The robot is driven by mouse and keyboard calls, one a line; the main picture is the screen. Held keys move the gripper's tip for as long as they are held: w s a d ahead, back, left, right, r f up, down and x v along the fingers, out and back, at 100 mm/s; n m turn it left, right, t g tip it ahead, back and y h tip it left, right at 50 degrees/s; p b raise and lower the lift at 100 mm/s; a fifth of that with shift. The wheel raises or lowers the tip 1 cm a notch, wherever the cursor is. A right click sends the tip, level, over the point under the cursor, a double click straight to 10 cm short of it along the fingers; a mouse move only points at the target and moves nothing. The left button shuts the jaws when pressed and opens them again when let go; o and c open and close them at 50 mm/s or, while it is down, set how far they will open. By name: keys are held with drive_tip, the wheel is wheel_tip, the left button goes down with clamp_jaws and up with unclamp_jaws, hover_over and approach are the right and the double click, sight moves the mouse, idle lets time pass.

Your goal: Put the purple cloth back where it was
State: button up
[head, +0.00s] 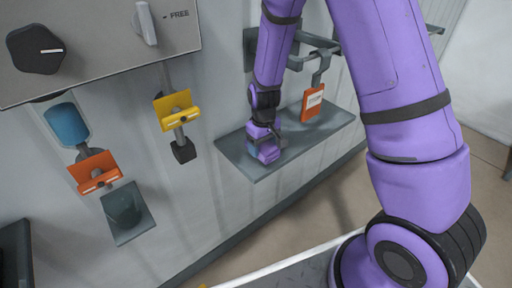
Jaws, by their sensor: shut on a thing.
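My gripper (264,146) reaches down to a grey shelf (236,150) on the wall, near the shelf's left end. It is shut on a small purple bundle (268,155), which looks like the purple cloth. The bundle is at or just above the shelf surface; I cannot tell whether it touches. Much of it is hidden by the gripper, and its colour is close to that of my arm.
An orange tag (312,103) hangs from a grey hook over the shelf's right part. A panel with a black knob (36,49) is at upper left. Below it are a yellow clip (177,108), a blue cylinder (66,124), an orange clip (95,172) and a small grey ledge (128,213).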

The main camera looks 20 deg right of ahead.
drive_tip(key=w, duration=0.2)
drive_tip(key=w+a, duration=0.1)
drive_tip(key=w, duration=0.1)
drive_tip(key=shift+f, duration=0.2)
wheel_tip(320, 180, down, 4)
drive_tip(key=shift+r, duration=0.25)
drive_tip(key=shift+s, duration=0.1)
drive_tip(key=o, duration=0.8)
